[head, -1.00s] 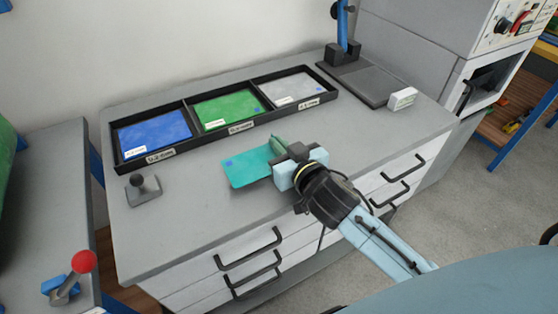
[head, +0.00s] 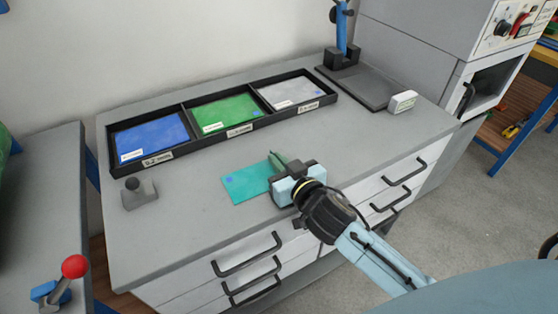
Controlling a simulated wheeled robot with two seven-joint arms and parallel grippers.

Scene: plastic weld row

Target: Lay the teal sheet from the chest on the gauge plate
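The teal sheet (head: 247,185) has a small blue sticker near its left corner and extends over the grey chest top (head: 190,235), near the front edge. My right gripper (head: 287,171) appears shut on the sheet's right end, which its fingers partly hide. I cannot tell whether the sheet touches the chest top. A dark flat plate (head: 378,88), likely the gauge plate, lies at the back right under a blue post (head: 341,32); it is bare. My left gripper is not in view.
A black tray (head: 169,163) along the wall holds blue (head: 150,137), green (head: 227,112) and grey (head: 290,92) sheets. A white block (head: 403,101) stands beside the dark plate. A small grey knobbed block (head: 138,193) stands at left. The chest top between gripper and plate is clear.

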